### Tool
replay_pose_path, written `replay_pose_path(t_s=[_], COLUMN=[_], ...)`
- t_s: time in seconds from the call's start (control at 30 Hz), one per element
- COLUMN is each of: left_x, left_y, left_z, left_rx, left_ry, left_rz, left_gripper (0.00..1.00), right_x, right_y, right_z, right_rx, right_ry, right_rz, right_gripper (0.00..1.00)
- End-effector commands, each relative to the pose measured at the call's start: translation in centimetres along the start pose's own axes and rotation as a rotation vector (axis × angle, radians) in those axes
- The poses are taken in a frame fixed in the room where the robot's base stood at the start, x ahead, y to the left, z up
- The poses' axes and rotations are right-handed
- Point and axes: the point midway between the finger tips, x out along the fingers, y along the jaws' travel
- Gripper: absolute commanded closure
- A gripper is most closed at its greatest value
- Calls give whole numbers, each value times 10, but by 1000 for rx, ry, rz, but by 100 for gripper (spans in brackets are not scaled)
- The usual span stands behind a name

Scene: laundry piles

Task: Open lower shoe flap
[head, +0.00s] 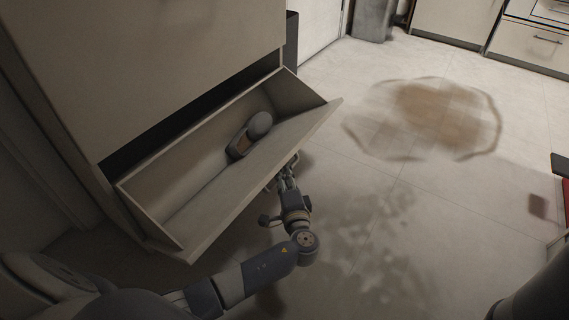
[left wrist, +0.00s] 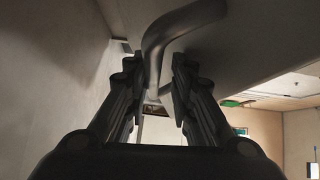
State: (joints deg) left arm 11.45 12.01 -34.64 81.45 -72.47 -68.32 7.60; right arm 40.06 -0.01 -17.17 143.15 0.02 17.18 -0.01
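The lower shoe flap (head: 250,165) of the beige cabinet is tilted outward, and its bin is exposed. A dark shoe-like item with a rounded grey end (head: 250,135) lies inside. My left gripper (head: 289,167) is at the flap's outer face, toward its right end. In the left wrist view its fingers (left wrist: 156,75) stand apart on both sides of the bent metal flap handle (left wrist: 168,38), with gaps beside the bar. The handle is mostly hidden in the head view. My right gripper is out of view.
The closed upper cabinet front (head: 150,60) rises above the flap. Tiled floor (head: 400,200) is clear to the right, with a round brownish patch (head: 425,115) on it. A grey bin-like object (head: 373,18) stands at the back. A red and dark item (head: 566,190) is at the right edge.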

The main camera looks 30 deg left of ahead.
Motion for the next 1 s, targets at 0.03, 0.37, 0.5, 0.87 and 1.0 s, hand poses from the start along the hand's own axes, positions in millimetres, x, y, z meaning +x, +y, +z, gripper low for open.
replay_pose_path(t_s=[0.03, 0.37, 0.5, 0.87, 1.0], left_x=[-1, -6, -6, -7, -13], left_y=[-14, -68, -77, -78, -74], left_z=[-4, -9, -8, -8, -7], left_rx=[-10, -8, -5, -2, -1], left_ry=[6, 12, 10, 9, 9], left_rz=[-8, -6, -5, -2, -1], left_gripper=[80, 80, 80, 80, 80], right_x=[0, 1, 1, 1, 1], right_y=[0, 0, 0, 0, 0], right_z=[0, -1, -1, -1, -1], right_rx=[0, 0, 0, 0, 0], right_ry=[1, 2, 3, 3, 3], right_rz=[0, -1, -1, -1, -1], right_gripper=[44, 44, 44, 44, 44])
